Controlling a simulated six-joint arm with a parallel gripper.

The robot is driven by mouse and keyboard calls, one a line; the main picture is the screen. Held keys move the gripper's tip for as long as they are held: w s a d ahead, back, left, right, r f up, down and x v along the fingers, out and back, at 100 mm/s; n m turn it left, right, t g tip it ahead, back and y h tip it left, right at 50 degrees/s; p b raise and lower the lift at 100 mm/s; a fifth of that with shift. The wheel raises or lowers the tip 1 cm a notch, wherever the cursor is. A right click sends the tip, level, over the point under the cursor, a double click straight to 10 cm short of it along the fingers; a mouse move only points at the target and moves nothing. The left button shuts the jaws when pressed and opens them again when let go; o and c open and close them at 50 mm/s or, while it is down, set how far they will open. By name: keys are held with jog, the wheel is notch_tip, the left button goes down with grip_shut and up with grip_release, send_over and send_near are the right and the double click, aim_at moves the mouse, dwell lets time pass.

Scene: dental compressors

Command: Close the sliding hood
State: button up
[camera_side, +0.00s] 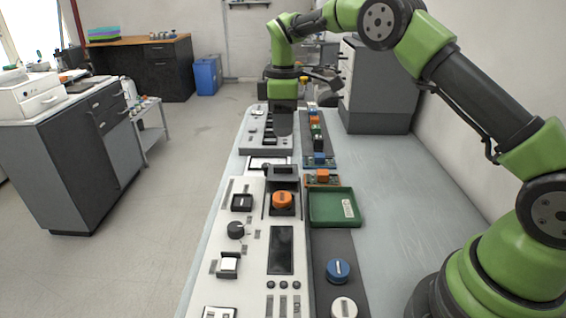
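A dark grey hood (281,171) sits at the far end of a dark recess on the long white control panel (248,262). An orange round button (282,200) shows uncovered in the recess, just in front of the hood. My gripper (282,133) points down over the far part of the row of panels, beyond the hood and apart from it in the picture. Its fingertips are dark and small against a dark background, so I cannot tell whether they are open or shut. I see nothing held in it.
A green tray (334,207) with a small pale labelled item lies right of the panel. A blue knob (338,270) and a white knob (344,307) stand on a dark strip. Several small coloured parts line the strip's far end. The grey table (400,200) is clear at right.

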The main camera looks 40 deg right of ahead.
aim_at(283, 166)
notch_tip(283, 166, down, 10)
jog(key=shift+f, duration=0.1)
dwell(0.4)
grip_shut()
